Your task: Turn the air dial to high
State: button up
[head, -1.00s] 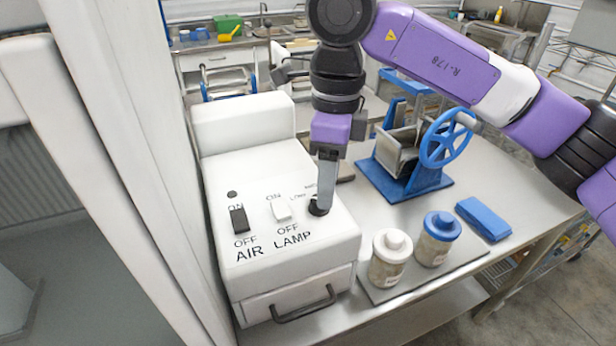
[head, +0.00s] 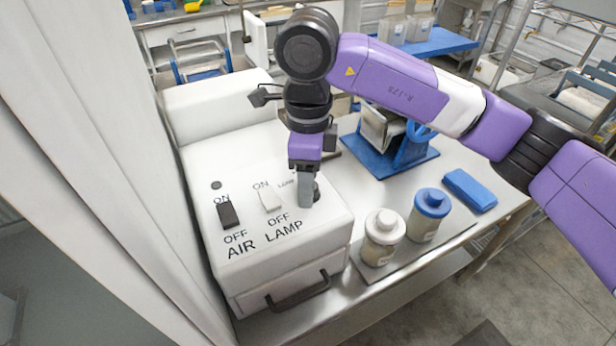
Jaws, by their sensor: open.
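The white box (head: 232,270) stands on the bench and carries the controls on its sloped top. The black AIR switch (head: 228,214) and the white LAMP switch (head: 269,200) sit side by side, each marked ON and OFF. My gripper (head: 306,198) points down at the right of the panel, right of the LAMP switch. A small dark part, probably the dial (head: 316,190), shows just behind the grey finger. The finger covers most of it, so its setting and any contact cannot be told. Small lettering beside it is partly hidden. My gripper holds nothing visible.
A white-lidded jar (head: 381,240) and a blue-lidded jar (head: 429,216) stand right of the box. A blue block (head: 470,190) lies beyond them. A blue-based device (head: 395,155) stands behind my arm. A pale wall (head: 90,170) rises close on the left.

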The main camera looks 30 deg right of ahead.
jog(key=shift+f, duration=0.1)
grip_shut()
